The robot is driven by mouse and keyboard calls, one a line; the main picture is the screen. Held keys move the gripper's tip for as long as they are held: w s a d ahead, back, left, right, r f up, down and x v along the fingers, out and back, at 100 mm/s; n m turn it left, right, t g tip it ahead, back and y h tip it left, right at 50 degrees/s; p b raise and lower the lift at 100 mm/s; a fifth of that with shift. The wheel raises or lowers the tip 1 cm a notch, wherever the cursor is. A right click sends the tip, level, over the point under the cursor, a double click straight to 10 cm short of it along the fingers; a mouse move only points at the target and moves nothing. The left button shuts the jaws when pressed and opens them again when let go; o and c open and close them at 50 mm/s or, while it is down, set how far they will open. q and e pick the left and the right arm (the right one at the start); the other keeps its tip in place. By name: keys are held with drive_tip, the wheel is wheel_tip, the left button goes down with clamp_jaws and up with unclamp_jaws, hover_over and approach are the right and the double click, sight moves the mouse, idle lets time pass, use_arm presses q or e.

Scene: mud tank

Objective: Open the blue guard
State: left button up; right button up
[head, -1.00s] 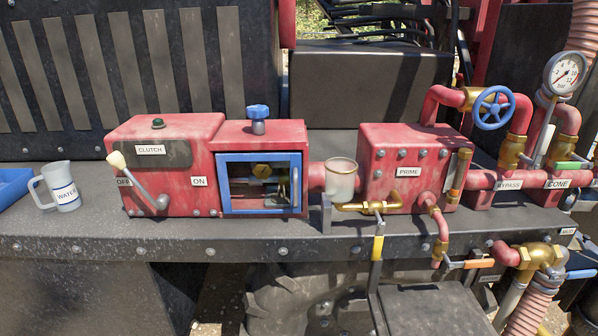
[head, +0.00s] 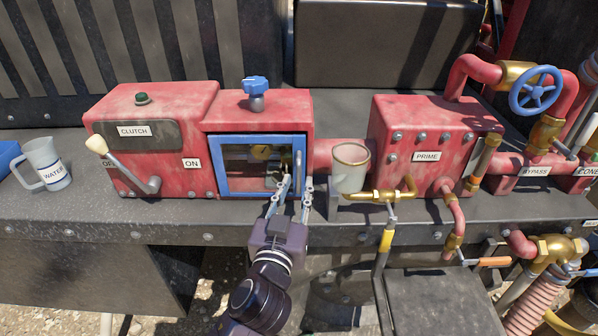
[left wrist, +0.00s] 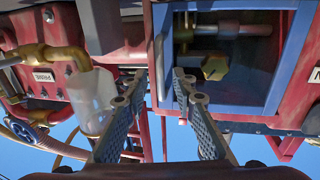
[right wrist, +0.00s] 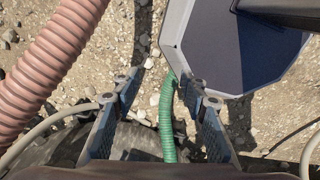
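The blue guard (head: 222,180) is a blue frame with a clear pane on the front of the red box, and it looks closed. An upright metal handle (head: 298,168) is at its right side. My left gripper (head: 296,185) is open at the guard's lower right corner, fingers pointing at the handle side. In the left wrist view, which is turned over, the guard's frame edge (left wrist: 158,50) lies between and beyond the open fingers. I cannot tell whether they touch it. My right gripper (right wrist: 162,85) is open and empty over gravel, outside the head view.
A clear cup (head: 350,168) and brass pipe (head: 380,195) stand just right of my left gripper. A blue knob (head: 256,88) is on top of the box. The clutch lever (head: 125,165) is to the left. A green hose (right wrist: 167,120) passes behind my right gripper's fingers.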

sight(298, 180)
use_arm(q)
drive_tip(key=w, duration=0.2)
drive_tip(key=shift+w+d+p, duration=0.2)
drive_tip(key=shift+w+p, duration=0.1)
drive_tip(key=shift+w, duration=0.3)
drive_tip(key=shift+d, duration=0.1)
clamp_jaws()
use_arm(e)
drive_tip(key=shift+w+a+r, duration=0.15)
drive_tip(key=shift+w+r, duration=0.5)
drive_tip(key=shift+w, duration=0.1)
